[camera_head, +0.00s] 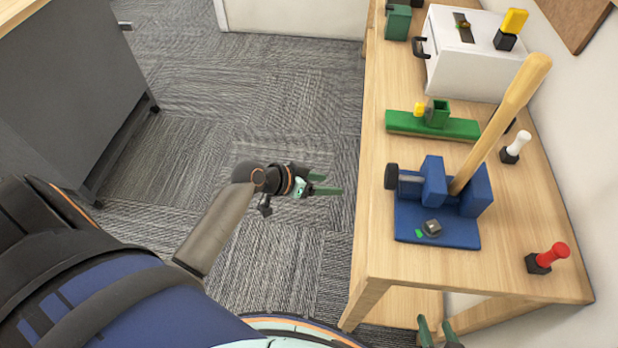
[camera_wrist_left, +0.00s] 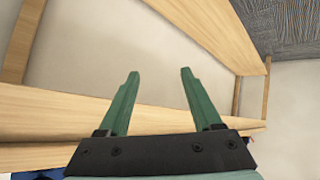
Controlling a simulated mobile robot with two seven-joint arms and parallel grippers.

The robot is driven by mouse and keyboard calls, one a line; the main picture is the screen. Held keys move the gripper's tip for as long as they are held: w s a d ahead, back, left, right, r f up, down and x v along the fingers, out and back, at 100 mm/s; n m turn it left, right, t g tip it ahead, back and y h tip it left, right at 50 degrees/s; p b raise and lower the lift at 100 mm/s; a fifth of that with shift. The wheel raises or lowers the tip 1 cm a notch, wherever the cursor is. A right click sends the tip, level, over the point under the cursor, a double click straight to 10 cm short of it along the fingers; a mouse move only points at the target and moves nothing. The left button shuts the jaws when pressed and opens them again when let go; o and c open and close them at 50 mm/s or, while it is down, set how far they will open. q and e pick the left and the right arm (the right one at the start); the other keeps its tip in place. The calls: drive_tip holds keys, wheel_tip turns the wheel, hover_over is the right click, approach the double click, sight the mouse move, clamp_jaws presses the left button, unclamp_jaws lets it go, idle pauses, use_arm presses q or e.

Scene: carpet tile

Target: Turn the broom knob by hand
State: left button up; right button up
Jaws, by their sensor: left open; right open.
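A blue fixture (camera_head: 436,229) stands on the table and holds a tilted wooden broom handle (camera_head: 505,118). A black knob (camera_head: 391,176) sticks out of the fixture's left side, close to the table's left edge. My left gripper (camera_head: 330,184) is over the carpet, left of the table and apart from the knob. It is open and empty; its two green fingers show spread in the left wrist view (camera_wrist_left: 160,72). My right gripper (camera_head: 436,328) is at the bottom edge of the head view, in front of the table, open and partly cut off. I see nothing between its fingers.
A green fixture (camera_head: 460,128) and a white box (camera_head: 470,60) stand farther back on the table (camera_head: 390,262). White (camera_head: 519,142), red (camera_head: 557,250) and yellow (camera_head: 515,20) handles stand along the right side. A grey cabinet (camera_head: 75,70) is at left, with open carpet between.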

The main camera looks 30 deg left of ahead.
use_arm(q)
drive_tip(key=s+f+n+y+p, duration=0.1)
drive_tip(key=s+f+y+p, duration=0.1)
drive_tip(key=s, duration=0.6)
drive_tip(key=shift+d+f+y+p, duration=0.15)
drive_tip(key=shift+d+y+p, duration=0.2)
drive_tip(key=shift+p, duration=0.4)
drive_tip(key=shift+s, duration=0.1)
